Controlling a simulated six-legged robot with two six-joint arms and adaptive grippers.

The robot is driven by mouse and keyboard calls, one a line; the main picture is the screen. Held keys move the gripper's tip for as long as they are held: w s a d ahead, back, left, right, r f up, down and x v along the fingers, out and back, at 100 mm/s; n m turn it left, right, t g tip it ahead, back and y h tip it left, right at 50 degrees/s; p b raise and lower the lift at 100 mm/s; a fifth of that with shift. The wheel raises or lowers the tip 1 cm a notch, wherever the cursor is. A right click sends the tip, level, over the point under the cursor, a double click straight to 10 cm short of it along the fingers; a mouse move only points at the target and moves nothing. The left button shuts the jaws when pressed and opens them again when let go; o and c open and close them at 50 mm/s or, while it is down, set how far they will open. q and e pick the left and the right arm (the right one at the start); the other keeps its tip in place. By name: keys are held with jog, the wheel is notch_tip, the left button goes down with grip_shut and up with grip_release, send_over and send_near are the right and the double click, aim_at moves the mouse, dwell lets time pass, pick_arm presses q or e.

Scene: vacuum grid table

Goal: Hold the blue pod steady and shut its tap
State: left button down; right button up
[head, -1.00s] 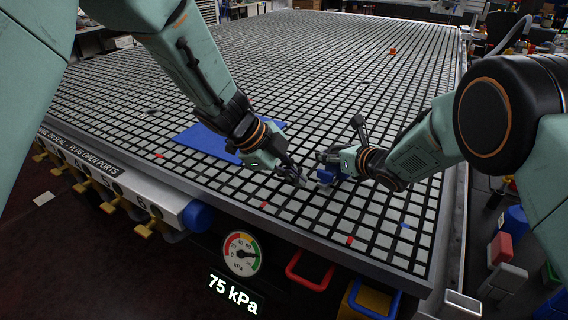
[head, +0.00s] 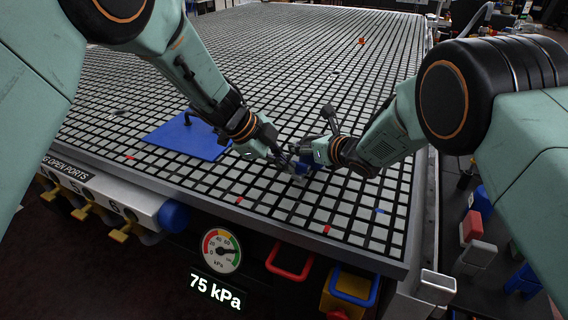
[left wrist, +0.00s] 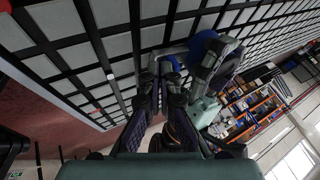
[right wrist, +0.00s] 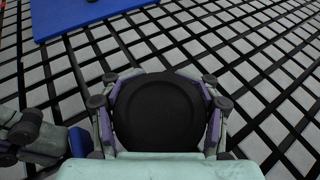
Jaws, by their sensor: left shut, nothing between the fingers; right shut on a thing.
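The blue pod (head: 309,160) stands on the grid table near its front, mostly hidden by my right gripper. My right gripper (head: 318,155) is shut on it; in the right wrist view its fingers sit either side of a round black top (right wrist: 158,112). My left gripper (head: 291,163) is shut and empty, close on the pod's left side. In the left wrist view, the blue body (left wrist: 205,43) is beyond the fingertips, and a smaller blue part (left wrist: 172,62), possibly the tap, is close to them. I cannot tell whether they touch it, or the tap's position.
A blue mat (head: 188,138) with a dark fitting lies on the grid table (head: 300,60) to the left. A gauge (head: 221,250) reading 75 kPa and yellow port valves (head: 120,232) line the front edge. Small red and blue markers dot the grid, which is otherwise largely clear.

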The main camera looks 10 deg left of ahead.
pick_arm(q)
jog(key=shift+w, duration=0.45)
pick_arm(e)
jog(key=shift+s+f, duration=0.1)
pick_arm(q)
jog(key=shift+d, duration=0.1)
pick_arm(e)
jog(key=shift+a, duration=0.1)
pick_arm(q)
jog(key=shift+s+d, duration=0.4)
jog(key=shift+s, duration=0.2)
jog(key=shift+s+a, duration=0.2)
jog(key=shift+s, duration=0.25)
jog(key=s, duration=0.1)
jog(key=s+a, duration=0.1)
jog(key=s, duration=0.1)
jog(key=shift+a+r, duration=0.15)
jog(key=shift+a, duration=0.15)
pick_arm(e)
jog(key=shift+f, duration=0.1)
pick_arm(q)
jog(key=v, duration=0.9)
jog(key=shift+a+r, duration=0.2)
jog(key=shift+a, duration=0.05)
jog(key=shift+w, duration=0.1)
